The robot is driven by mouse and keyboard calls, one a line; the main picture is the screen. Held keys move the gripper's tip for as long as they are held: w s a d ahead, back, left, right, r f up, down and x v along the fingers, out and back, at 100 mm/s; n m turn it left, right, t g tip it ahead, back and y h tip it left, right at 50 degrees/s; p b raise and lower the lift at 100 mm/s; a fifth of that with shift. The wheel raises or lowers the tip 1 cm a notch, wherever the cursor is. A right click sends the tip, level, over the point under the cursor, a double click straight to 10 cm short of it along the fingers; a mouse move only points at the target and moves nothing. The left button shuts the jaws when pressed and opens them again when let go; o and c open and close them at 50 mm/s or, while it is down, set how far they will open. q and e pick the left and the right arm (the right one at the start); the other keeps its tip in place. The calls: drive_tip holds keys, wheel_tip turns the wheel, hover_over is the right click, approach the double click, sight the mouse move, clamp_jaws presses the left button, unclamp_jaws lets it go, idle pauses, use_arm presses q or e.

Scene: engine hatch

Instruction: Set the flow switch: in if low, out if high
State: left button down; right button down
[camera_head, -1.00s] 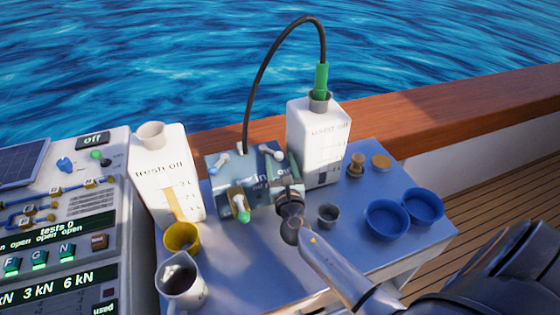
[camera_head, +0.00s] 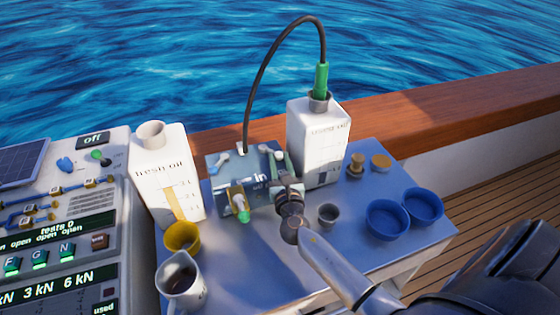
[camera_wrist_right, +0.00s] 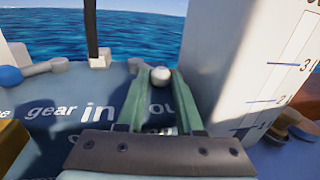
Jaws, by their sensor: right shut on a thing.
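The blue engine panel (camera_head: 222,188) stands between the two white oil cans. In the right wrist view its label (camera_wrist_right: 80,112) reads "gear", "in" and the start of a word beginning "ou". My right gripper (camera_head: 277,160) reaches over the panel's right part. In the right wrist view, its green fingers are shut on a small pale switch knob (camera_wrist_right: 160,76) between the words "in" and "ou". The fingers hide part of the lettering. I cannot read a flow level. My left gripper is not in view.
The fresh oil can (camera_head: 165,185) is left of the panel, and the used oil can (camera_head: 318,140) is right, with a black hose (camera_head: 262,75) arching into it. A yellow cup (camera_head: 182,238), a jug (camera_head: 182,285), a grey cup (camera_head: 328,215) and blue bowls (camera_head: 388,220) are on the table.

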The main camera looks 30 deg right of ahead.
drive_tip(key=shift+d, duration=0.2)
drive_tip(key=shift+d+r+n+y, duration=0.1)
drive_tip(key=shift+d+n+y, duration=0.15)
drive_tip(key=shift+y, duration=0.25)
drive_tip(key=shift+d+n+t+y, duration=0.3)
drive_tip(key=shift+n+t+y, duration=0.25)
drive_tip(key=shift+y, duration=0.15)
drive_tip(key=shift+w+d+n+y+b, duration=0.15)
drive_tip(key=shift+n+y+b, duration=0.15)
drive_tip(key=shift+y, duration=0.2)
drive_tip(key=c, duration=0.6)
unclamp_jaws()
